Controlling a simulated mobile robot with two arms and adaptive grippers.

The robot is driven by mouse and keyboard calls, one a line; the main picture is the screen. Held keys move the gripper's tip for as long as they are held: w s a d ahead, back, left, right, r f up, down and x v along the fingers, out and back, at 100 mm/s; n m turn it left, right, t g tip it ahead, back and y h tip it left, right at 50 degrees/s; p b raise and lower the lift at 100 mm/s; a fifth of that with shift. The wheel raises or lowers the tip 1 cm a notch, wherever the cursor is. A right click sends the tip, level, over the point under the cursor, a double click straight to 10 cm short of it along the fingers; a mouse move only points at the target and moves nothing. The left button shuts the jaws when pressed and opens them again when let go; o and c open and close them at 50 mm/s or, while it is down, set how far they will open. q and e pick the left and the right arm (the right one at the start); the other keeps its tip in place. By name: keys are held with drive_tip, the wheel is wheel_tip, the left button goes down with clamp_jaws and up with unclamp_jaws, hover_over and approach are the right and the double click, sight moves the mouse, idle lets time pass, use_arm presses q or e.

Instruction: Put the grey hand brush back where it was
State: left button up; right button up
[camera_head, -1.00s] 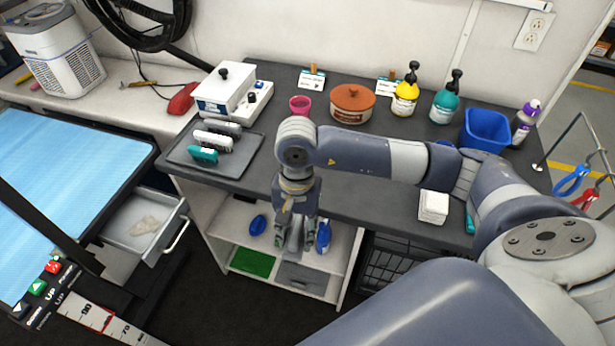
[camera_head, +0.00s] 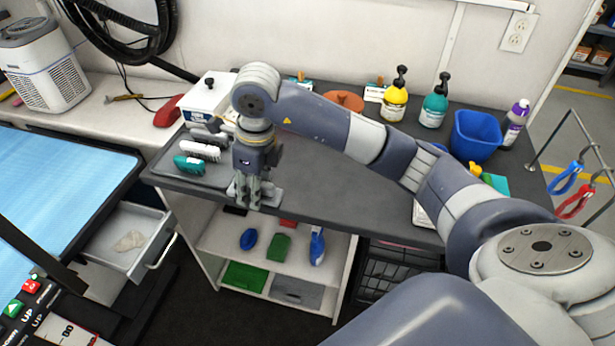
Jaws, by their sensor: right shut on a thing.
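My right gripper (camera_head: 250,200) points down at the counter's front edge, just right of the dark tray (camera_head: 158,165). It is shut on a light grey object, which looks like the grey hand brush (camera_head: 270,196); the fingers hide part of it. I cannot tell whether it touches the counter. In the tray lie a teal brush (camera_head: 189,165), a white brush (camera_head: 200,150) and a darker grey one (camera_head: 208,136) behind them, partly hidden by my arm. My left gripper is not in view.
The dark counter (camera_head: 320,185) is clear right of the gripper. Behind stand a white box (camera_head: 205,98), a terracotta pot (camera_head: 345,100), pump bottles (camera_head: 395,95) and a blue bin (camera_head: 477,135). Below are shelves (camera_head: 275,260) with brushes and an open drawer (camera_head: 150,250).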

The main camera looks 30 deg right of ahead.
drive_tip(key=d+p, duration=0.1)
drive_tip(key=d, duration=0.4)
drive_tip(key=w+d+f+p, duration=0.1)
drive_tip(key=d, duration=0.3)
drive_tip(key=w+d+p, duration=0.1)
drive_tip(key=d, duration=0.4)
drive_tip(key=shift+w+d+f+p, duration=0.15)
drive_tip(key=shift+d+p, duration=0.2)
drive_tip(key=shift+p, duration=0.05)
drive_tip(key=shift+d+f, duration=0.1)
drive_tip(key=shift+f, duration=0.05)
wheel_tip(320, 180, down, 3)
drive_tip(key=shift+r+p, duration=0.1)
drive_tip(key=shift+p, duration=0.65)
drive_tip(key=shift+f, duration=0.25)
drive_tip(key=shift+f, duration=0.15)
drive_tip(key=o, duration=1)
